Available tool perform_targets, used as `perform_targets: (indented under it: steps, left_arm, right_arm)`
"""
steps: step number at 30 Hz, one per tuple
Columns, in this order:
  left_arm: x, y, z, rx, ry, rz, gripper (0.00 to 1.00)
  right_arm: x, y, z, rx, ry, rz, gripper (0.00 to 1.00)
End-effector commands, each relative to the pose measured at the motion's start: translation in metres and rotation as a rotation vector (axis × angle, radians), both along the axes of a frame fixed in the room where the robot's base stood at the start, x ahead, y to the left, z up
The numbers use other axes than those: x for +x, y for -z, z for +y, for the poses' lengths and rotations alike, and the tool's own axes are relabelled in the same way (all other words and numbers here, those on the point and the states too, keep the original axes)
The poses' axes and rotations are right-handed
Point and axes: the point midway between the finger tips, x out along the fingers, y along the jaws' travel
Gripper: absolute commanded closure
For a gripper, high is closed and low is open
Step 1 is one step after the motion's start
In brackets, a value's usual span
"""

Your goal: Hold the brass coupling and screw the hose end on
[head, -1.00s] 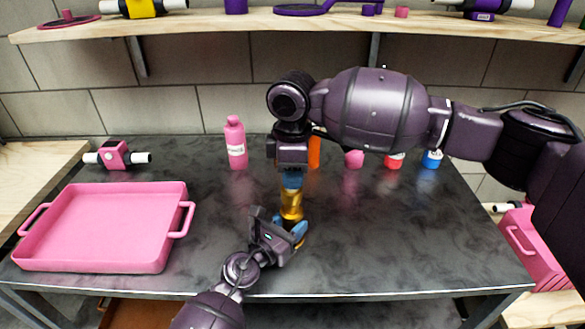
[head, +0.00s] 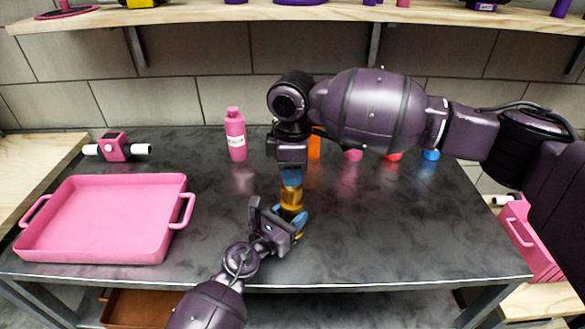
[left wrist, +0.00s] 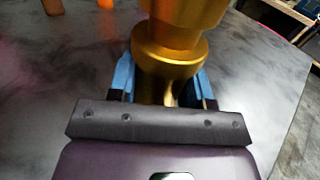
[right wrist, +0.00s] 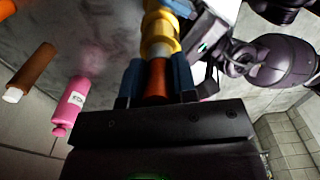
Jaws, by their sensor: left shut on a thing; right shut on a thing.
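The brass coupling (head: 292,197) stands upright above the front middle of the dark table. My left gripper (head: 297,222) is shut on its lower part, with the blue fingers on both sides in the left wrist view, where the coupling (left wrist: 175,48) shows a wide collar. My right gripper (head: 291,177) points down from above, in line with the coupling. In the right wrist view its blue fingers are shut on a copper-orange hose end (right wrist: 157,80). The hose end meets the coupling (right wrist: 159,35); how far it is threaded on I cannot tell.
A pink tray (head: 100,257) lies at the table's left, with a pink device with white ends (head: 116,148) behind it. A pink bottle (head: 235,136) stands at the back. Several coloured bottles are partly hidden behind my right arm. The table's right side is clear.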

Motion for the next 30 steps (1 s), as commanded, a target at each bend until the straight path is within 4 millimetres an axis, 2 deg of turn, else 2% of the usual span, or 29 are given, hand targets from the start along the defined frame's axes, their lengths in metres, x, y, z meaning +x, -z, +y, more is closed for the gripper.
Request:
perform_targets:
  steps: [30]
  left_arm:
    - [0.0,0.0,0.0,0.0,0.0,0.0,0.97]
  right_arm:
    - [0.0,0.011,0.0,0.0,0.0,0.0,0.99]
